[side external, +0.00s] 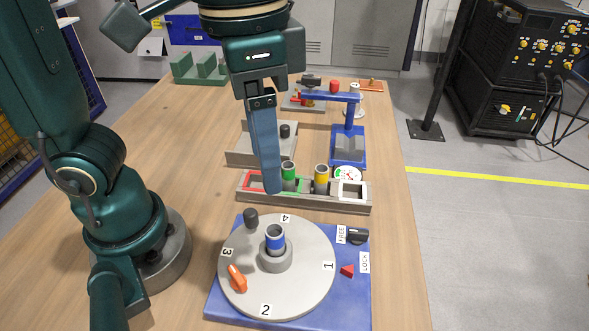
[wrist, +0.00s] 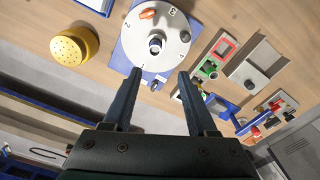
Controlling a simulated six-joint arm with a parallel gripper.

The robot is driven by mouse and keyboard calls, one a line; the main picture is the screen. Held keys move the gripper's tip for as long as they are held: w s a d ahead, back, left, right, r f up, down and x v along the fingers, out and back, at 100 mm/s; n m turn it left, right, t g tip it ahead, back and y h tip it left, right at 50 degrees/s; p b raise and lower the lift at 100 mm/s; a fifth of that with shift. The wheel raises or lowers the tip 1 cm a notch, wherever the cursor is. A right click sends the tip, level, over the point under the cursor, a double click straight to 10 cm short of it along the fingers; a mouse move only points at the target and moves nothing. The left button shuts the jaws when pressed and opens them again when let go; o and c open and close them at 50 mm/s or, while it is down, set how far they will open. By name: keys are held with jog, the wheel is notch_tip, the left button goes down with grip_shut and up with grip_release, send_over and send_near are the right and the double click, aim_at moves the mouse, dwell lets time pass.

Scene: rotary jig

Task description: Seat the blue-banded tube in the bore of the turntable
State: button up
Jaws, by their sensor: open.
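The blue-banded tube (side external: 275,239) stands upright in the raised central collar (side external: 275,259) of the grey turntable (side external: 309,285). How deep it sits cannot be told. In the wrist view, the tube (wrist: 155,45) shows at the middle of the turntable (wrist: 172,25). My gripper (side external: 273,191) is above and behind the turntable, apart from the tube, near the rack. In the side view one finger mostly hides the other. In the wrist view, my gripper (wrist: 159,73) has its two fingers spread with nothing between them.
An orange clamp (side external: 237,278) and a black knob (side external: 250,218) stand on the turntable. A black lever (side external: 357,236) lies beside the FREE label. A rack (side external: 310,204) behind holds green (side external: 289,176) and yellow (side external: 321,180) tubes. A blue stand (side external: 348,145) is farther back.

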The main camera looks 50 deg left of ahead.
jog(key=a+f+n+t, duration=0.4)
jog(key=a+t, duration=0.1)
jog(key=a, duration=0.4)
jog(key=shift+a+f, duration=0.3)
jog(key=shift+a, duration=0.05)
dwell(0.8)
